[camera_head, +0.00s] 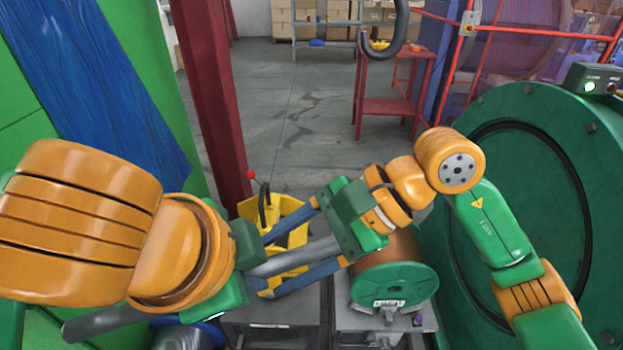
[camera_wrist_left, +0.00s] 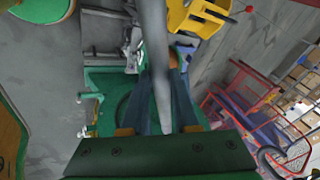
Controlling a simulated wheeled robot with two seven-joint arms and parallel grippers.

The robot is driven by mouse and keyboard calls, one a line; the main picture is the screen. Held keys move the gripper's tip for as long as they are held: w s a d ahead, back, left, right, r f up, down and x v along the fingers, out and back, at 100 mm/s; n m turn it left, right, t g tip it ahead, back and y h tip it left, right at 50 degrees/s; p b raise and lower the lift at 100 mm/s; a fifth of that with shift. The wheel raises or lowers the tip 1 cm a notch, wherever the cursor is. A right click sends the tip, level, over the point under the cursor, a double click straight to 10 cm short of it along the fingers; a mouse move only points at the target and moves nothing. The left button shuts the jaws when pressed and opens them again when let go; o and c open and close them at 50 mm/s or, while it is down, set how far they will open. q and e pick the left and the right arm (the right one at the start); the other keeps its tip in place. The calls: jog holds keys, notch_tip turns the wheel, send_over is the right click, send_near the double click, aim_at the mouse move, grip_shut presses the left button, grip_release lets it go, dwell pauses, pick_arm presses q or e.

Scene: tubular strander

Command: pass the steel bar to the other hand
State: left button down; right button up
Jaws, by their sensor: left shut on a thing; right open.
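The steel bar (camera_head: 300,257) is a grey rod that runs from the lower left, under my left arm, up to the right. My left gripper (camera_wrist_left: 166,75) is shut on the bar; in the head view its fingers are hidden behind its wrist. In the left wrist view the bar (camera_wrist_left: 157,60) runs down the middle, across the blue fingers. My right gripper (camera_head: 267,262) is open and points left. Its two blue fingers lie apart, one on each side of the bar in the picture. Whether either finger touches the bar I cannot tell.
A green reel (camera_head: 395,288) sits on a grey stand below my right gripper. A large green machine ring (camera_head: 530,150) stands at the right. A yellow object (camera_head: 290,240) lies behind the grippers, beside a dark red post (camera_head: 212,90). Open floor (camera_head: 290,120) lies beyond.

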jog(key=shift+a+f, duration=0.1)
grip_shut()
pick_arm(q)
jog(key=shift+d, duration=0.1)
dwell(1.2)
jog(key=c, duration=0.6)
grip_release()
